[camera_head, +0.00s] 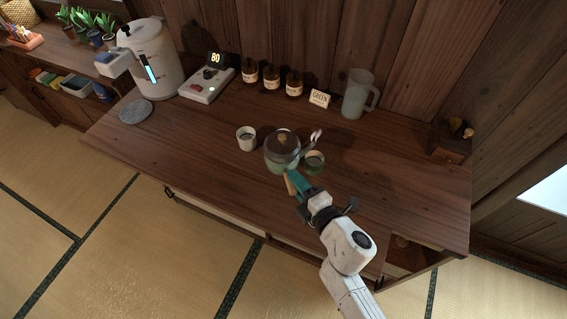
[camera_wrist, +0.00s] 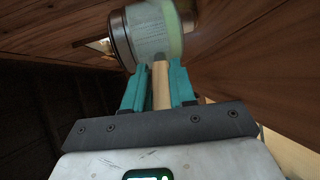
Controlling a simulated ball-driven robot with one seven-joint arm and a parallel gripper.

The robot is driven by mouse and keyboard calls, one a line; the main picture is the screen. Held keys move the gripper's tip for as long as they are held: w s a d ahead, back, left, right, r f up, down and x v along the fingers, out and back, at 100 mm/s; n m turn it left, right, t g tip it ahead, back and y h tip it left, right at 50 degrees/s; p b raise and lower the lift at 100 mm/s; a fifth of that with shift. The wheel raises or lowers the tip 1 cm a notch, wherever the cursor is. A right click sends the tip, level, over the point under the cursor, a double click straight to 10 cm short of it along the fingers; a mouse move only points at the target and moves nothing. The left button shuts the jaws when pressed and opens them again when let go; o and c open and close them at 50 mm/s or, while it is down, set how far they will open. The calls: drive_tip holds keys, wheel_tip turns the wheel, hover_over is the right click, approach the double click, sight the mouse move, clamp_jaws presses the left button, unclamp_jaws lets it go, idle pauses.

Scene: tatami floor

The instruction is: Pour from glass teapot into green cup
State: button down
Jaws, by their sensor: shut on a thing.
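The glass teapot (camera_head: 283,150) has a dark lid and a pale wooden handle. My gripper (camera_head: 298,184) is shut on that handle. In the wrist view the handle (camera_wrist: 161,86) runs between the teal fingers of my gripper (camera_wrist: 160,88), and the teapot body (camera_wrist: 152,35) is beyond them, with greenish content at one side. The green cup (camera_head: 314,162) stands on the counter just right of the teapot, partly behind it and the spout. The spout (camera_head: 316,136) points up and right, above the green cup. I cannot tell whether liquid is flowing.
A pale cup (camera_head: 246,138) stands left of the teapot.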

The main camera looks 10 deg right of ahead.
drive_tip(key=shift+w+a, duration=0.15)
drive_tip(key=shift+w, duration=0.2)
drive_tip(key=shift+f+b, duration=0.15)
drive_tip(key=shift+b, duration=0.2)
drive_tip(key=shift+f+b, duration=1.8)
drive_tip(key=shift+b, duration=0.05)
drive_tip(key=shift+a+r+m+t+y+b, duration=0.1)
drive_tip(key=shift+r+m+t+y+b, duration=0.25)
drive_tip(key=shift+r+m, duration=0.5)
drive_tip(key=shift+a+r+m+t+y+b, duration=0.1)
drive_tip(key=shift+r+m+t+b, duration=0.15)
drive_tip(key=shift+r+m+b, duration=0.55)
drive_tip(key=shift+f, duration=0.15)
